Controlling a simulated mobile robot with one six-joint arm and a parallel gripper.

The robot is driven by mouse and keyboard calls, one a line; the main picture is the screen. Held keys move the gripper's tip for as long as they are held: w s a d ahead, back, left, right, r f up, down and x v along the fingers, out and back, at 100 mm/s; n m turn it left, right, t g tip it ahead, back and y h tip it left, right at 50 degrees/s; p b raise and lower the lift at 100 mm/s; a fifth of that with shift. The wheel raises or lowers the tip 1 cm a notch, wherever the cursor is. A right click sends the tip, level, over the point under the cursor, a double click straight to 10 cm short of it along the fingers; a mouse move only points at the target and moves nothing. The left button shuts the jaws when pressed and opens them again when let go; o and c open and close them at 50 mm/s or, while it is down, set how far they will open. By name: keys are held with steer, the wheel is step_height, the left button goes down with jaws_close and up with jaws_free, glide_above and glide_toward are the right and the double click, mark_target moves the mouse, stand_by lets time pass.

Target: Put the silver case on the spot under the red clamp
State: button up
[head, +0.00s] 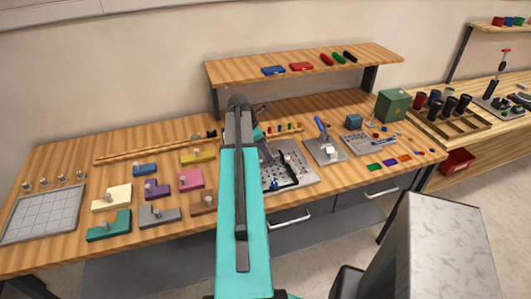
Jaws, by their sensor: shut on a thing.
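My teal arm reaches forward over the workbench. Its far end bends down behind my own arm link, where part of my gripper (266,152) shows as a dark grey shape near a perforated metal plate (306,179). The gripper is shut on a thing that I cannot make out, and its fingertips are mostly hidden. I cannot pick out the silver case elsewhere. A black clamp-like part (290,168) stands on the plate. To the right of the plate stands a blue-handled clamp (321,127) with a white block (331,153).
Coloured blocks (190,179) and a gridded grey tray (44,213) fill the bench's left side. A raised shelf (230,74) runs along the back. A green box (392,105) stands at the right. A second bench (480,149) with black cups lies further right.

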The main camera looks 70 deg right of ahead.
steer(key=shift+f, duration=1.1)
steer(key=shift+f, duration=0.1)
steer(key=o, duration=0.9)
steer(key=shift+c, duration=0.2)
steer(key=b+v, duration=0.2)
steer(key=v, duration=1)
